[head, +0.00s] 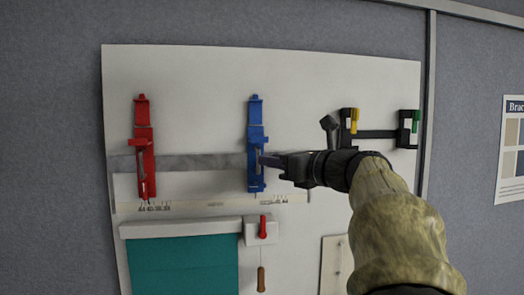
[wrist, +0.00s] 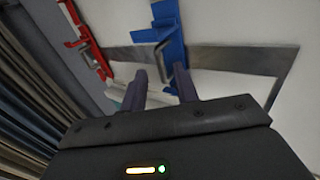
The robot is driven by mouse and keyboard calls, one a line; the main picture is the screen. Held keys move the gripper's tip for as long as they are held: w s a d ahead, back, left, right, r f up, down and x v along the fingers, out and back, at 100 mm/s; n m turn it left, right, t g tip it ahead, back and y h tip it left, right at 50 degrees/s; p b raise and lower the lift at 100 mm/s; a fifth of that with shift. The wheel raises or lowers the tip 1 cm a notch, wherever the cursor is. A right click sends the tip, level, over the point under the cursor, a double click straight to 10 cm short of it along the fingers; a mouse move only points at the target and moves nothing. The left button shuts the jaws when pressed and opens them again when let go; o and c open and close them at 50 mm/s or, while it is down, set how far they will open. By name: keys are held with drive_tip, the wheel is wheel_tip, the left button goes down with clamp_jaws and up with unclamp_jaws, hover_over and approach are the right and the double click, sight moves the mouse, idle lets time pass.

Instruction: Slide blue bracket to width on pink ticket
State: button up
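The blue bracket (head: 256,142) stands upright across a grey metal rail (head: 205,162) on the white board, right of the red bracket (head: 144,150). A small metal handle (wrist: 163,50) on the blue bracket shows in the wrist view. My gripper (head: 268,161) reaches in from the right, its tips at the blue bracket's lower half. In the wrist view its two dark fingers (wrist: 160,75) are apart, just short of or at either side of the handle; contact cannot be told. Small scale marks (head: 273,200) lie below the bracket. I cannot make out a pink ticket.
Below hangs a teal blind (head: 185,265) under a white bar (head: 180,228), with a red lever (head: 263,227) beside it. Black clamps with yellow (head: 354,120) and green (head: 415,121) parts sit upper right. The rail between the brackets is clear.

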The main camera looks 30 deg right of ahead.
drive_tip(key=p+x, duration=0.1)
drive_tip(key=x, duration=0.3)
clamp_jaws()
drive_tip(key=shift+a, duration=0.1)
